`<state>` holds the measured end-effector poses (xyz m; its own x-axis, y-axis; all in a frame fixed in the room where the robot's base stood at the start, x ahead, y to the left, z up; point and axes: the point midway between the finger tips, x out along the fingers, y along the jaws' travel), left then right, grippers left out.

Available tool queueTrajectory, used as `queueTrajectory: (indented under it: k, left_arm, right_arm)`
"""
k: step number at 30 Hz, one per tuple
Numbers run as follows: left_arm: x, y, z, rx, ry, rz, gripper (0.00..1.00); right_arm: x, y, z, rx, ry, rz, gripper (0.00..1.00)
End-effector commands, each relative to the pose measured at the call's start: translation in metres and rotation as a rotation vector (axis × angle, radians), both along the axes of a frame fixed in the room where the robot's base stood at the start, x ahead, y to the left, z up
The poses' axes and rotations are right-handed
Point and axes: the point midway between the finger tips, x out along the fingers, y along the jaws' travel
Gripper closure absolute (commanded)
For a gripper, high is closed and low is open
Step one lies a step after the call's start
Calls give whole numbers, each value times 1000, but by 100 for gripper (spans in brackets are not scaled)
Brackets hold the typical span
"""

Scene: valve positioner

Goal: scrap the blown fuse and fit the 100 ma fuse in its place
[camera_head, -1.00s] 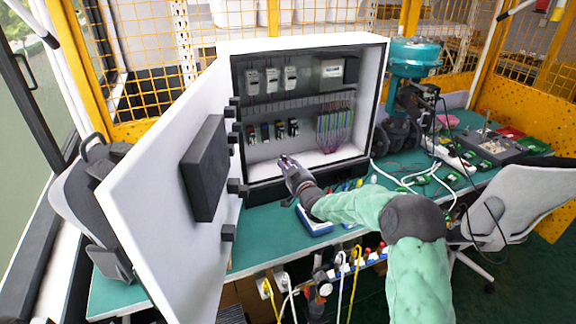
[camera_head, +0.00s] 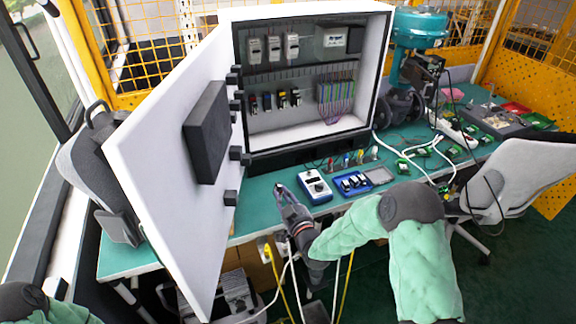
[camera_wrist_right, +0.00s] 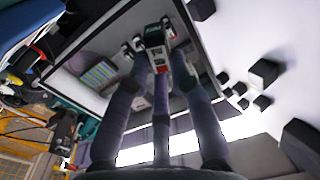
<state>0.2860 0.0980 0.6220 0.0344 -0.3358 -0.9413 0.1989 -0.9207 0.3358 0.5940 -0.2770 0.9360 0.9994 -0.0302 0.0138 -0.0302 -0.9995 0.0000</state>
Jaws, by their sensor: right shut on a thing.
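My right gripper (camera_head: 280,189) is over the front of the green bench, below the open cabinet (camera_head: 225,15). In the right wrist view, its fingers (camera_wrist_right: 155,45) are shut on a small black-and-white piece (camera_wrist_right: 154,36) with a green mark; I cannot tell which fuse it is. A row of small fuse holders (camera_head: 275,101) sits on the lower rail inside the cabinet. A blue tray (camera_head: 340,191) with several small dark-and-white pieces stands on the bench, right of the gripper. My left gripper is not in view.
The white cabinet door (camera_head: 165,150) stands open at left. A blue-and-white meter (camera_head: 315,187) lies between gripper and blue tray, with a grey tray (camera_head: 378,176) beyond. Several coloured-handled tools (camera_head: 347,159) stand behind. A chair (camera_head: 515,175) is at right.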

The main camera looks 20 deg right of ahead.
Motion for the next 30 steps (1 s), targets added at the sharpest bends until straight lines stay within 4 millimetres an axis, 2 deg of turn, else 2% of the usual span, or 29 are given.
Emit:
queueTrajectory:
  k: [1, 3, 6, 12, 21, 30]
  left_arm:
    - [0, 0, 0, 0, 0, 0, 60]
    - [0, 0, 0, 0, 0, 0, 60]
    - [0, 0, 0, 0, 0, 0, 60]
    - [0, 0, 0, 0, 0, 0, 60]
    - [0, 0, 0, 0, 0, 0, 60]
    - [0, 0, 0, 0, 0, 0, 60]
  right_arm:
    - [-19, 14, -21, 4, 13, 7, 100]
    - [-41, 29, -40, 4, 12, 12, 100]
    - [-68, 48, -63, 4, 10, 17, 100]
    - [-104, 73, -95, 3, 7, 24, 100]
    - [-141, 98, -128, 2, 4, 31, 100]
    - [-137, 95, -124, -1, -1, 30, 100]
